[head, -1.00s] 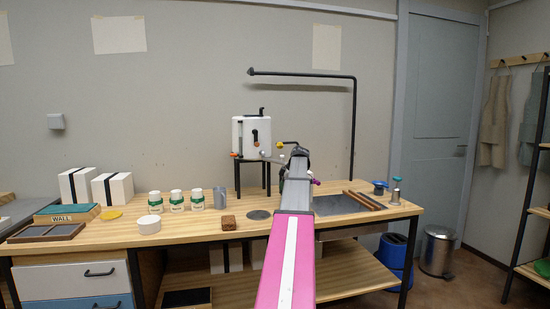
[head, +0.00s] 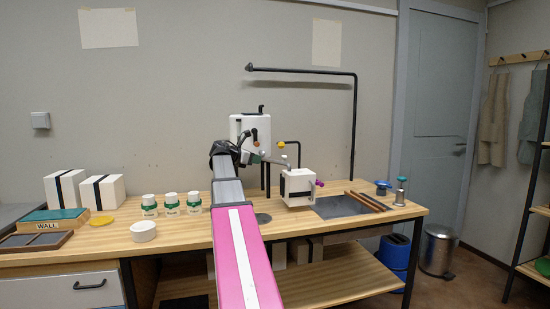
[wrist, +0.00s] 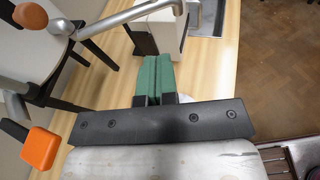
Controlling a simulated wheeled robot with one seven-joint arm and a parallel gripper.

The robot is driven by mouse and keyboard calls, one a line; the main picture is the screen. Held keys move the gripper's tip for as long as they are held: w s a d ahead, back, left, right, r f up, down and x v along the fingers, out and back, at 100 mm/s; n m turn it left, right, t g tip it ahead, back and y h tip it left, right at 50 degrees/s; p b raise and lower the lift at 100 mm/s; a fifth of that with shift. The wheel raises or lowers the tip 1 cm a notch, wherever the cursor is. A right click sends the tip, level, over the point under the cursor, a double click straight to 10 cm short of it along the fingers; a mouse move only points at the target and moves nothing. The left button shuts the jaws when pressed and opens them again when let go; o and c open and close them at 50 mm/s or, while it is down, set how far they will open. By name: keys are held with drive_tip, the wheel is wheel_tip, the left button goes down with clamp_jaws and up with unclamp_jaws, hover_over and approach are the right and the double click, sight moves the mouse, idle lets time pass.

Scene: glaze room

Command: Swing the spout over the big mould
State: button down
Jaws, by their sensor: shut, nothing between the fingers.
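The white tank (head: 248,129) stands on black legs at the back of the bench. A thin grey spout (head: 273,160) runs from it to the right; it also shows in the wrist view (wrist: 125,16). Its outer end reaches a white strapped mould (head: 298,188) with a purple knob, seen partly in the wrist view (wrist: 170,33). I cannot tell whether the end is centred above it. My gripper (head: 257,158) is beside the spout, left of this mould. In the wrist view its green fingers (wrist: 158,78) are shut and empty, apart from the spout in the picture.
Two strapped white blocks (head: 85,190) stand at the left. Several jars (head: 171,204) and a white round pot (head: 143,232) are on the bench. A black pipe (head: 354,120) with a long overhead arm rises behind. An orange knob (wrist: 40,147) is close left of my gripper.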

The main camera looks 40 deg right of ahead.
wheel_tip(320, 180, up, 2)
drive_tip(key=a+h, duration=0.1)
drive_tip(key=a, duration=0.1)
approach(275, 162)
drive_tip(key=s+d+r, duration=0.2)
drive_tip(key=s+d, duration=0.3)
drive_tip(key=d, duration=0.3)
drive_tip(key=shift+s+a+f+n, duration=0.1)
drive_tip(key=shift+s+f+n, duration=0.1)
drive_tip(key=shift+n, duration=0.1)
drive_tip(key=shift+w+d+n+t, duration=0.1)
drive_tip(key=shift+d+n+t, duration=0.4)
drive_tip(key=shift+d, duration=0.55)
drive_tip(key=shift+w+d+n+t, duration=0.1)
drive_tip(key=shift+d+n+t, duration=0.2)
drive_tip(key=shift+d+t, duration=0.55)
drive_tip(key=shift+s+d+g, duration=0.1)
drive_tip(key=shift+d+g, duration=0.1)
drive_tip(key=shift+g, duration=0.05)
drive_tip(key=shift+a, duration=0.1)
